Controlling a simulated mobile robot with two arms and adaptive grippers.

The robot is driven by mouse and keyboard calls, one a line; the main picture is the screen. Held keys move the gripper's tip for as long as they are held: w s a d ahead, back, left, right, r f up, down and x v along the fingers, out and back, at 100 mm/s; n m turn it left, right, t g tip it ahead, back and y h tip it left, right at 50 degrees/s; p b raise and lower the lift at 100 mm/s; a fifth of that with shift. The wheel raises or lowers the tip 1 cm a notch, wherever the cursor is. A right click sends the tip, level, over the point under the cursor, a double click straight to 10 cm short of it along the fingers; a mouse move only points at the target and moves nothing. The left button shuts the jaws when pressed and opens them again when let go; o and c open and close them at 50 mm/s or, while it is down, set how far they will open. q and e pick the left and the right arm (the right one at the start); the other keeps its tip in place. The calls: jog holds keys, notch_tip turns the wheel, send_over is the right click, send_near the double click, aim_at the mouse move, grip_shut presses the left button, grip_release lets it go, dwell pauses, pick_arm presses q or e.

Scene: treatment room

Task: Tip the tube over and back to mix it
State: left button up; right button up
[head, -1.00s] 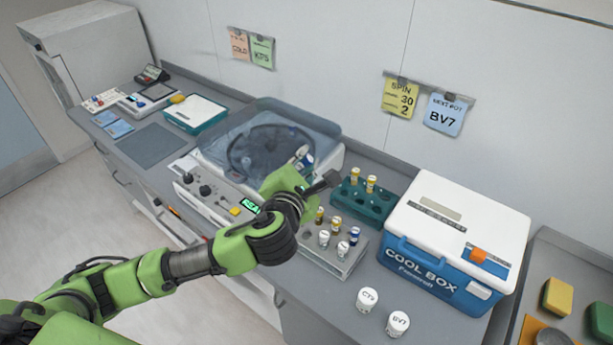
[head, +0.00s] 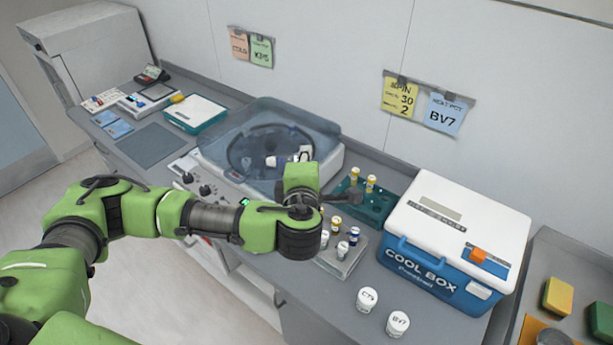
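My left gripper (head: 299,157) is beyond my wrist, in front of the centrifuge bowl, and its fingers are partly hidden by my own arm. It appears shut on a small tube (head: 272,161), which lies about level with a white end pointing left. The tube is held in the air, clear of the racks. The rest of its body is hidden by the gripper. My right gripper is not in view.
A centrifuge (head: 330,172) with a clear lid stands behind. A grey rack (head: 345,266) holds several tubes, partly behind my arm. A teal rack (head: 381,211) holds two yellow-capped tubes. A cool box (head: 425,262) and two white pots, CT9 (head: 367,300) and BV7 (head: 397,324), stand right.

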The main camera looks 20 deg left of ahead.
pick_arm(q)
jog(key=shift+f+n+h, duration=0.15)
jog(key=shift+n+h, duration=0.25)
jog(key=shift+n, duration=0.4)
jog(key=shift+s+f+n+t+h+b, duration=0.15)
jog(key=shift+n+t+h+b, duration=0.15)
jog(key=shift+n+h+b, duration=0.55)
jog(key=n+t+b, duration=0.1)
jog(key=n+b, duration=0.2)
jog(key=n+t+h+b, duration=0.1)
jog(key=n+b, duration=0.5)
jog(key=shift+f+n+t+h+b, duration=0.1)
jog(key=shift+n+t+h+b, duration=0.15)
jog(key=shift+t+h+b, duration=0.15)
jog(key=shift+n+b, duration=0.3)
jog(key=shift+n, duration=0.1)
jog(key=shift+r, duration=0.4)
